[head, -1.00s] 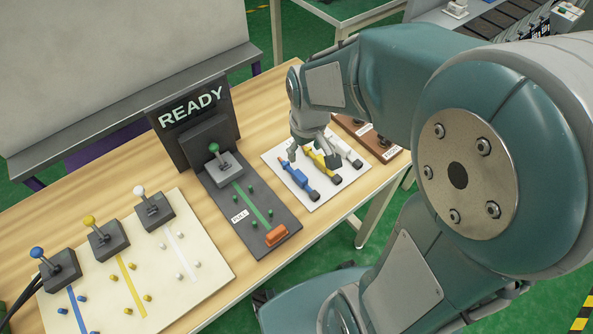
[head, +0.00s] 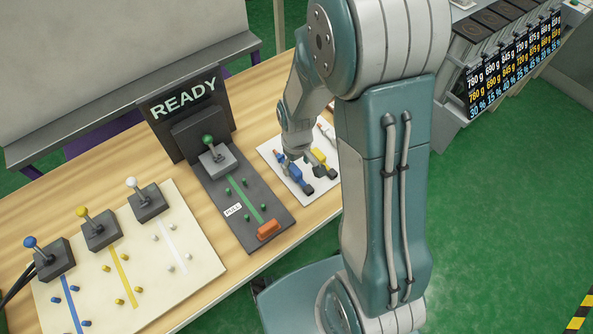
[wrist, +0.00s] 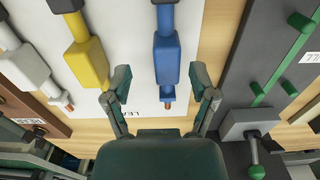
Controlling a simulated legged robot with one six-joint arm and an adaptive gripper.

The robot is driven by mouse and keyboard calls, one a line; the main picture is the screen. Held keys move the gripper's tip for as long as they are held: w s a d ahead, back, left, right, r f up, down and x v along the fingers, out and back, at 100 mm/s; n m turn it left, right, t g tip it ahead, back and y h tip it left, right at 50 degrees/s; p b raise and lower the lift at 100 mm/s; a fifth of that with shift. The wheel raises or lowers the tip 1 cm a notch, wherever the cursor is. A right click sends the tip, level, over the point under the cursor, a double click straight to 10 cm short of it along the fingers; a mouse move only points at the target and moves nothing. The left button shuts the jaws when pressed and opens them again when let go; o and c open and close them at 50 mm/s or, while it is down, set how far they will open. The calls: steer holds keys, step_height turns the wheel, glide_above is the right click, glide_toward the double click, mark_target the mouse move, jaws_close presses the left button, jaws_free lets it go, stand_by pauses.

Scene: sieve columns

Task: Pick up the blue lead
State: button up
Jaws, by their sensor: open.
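The blue lead (head: 306,185) lies on a white board (head: 298,201). In the wrist view the blue lead (wrist: 167,58) has a thick blue body and a copper-coloured tip. My gripper (wrist: 162,80) is open, with one finger on each side of the lead's tip end; I cannot tell whether either touches it. The head view shows my gripper (head: 303,160) low over the board, covering part of the lead. The yellow lead (wrist: 88,62) lies beside it, just left of my left finger in the wrist view.
A white lead (wrist: 30,68) lies beyond the yellow one. The dark READY panel (head: 221,160), with a green-knobbed lever (head: 208,140), stands left of the board. A cream board (head: 185,235) with blue, yellow and white levers lies further left.

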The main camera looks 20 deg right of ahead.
steer(key=shift+a+f, duration=0.2)
steer(key=shift+f, duration=0.4)
steer(key=shift+a+f, duration=0.2)
steer(key=shift+f, duration=0.35)
steer(key=shift+a+f, duration=0.15)
steer(key=shift+a, duration=0.05)
steer(key=shift+d, duration=0.3)
steer(key=c, duration=0.8)
jaws_close()
steer(key=shift+a, duration=0.15)
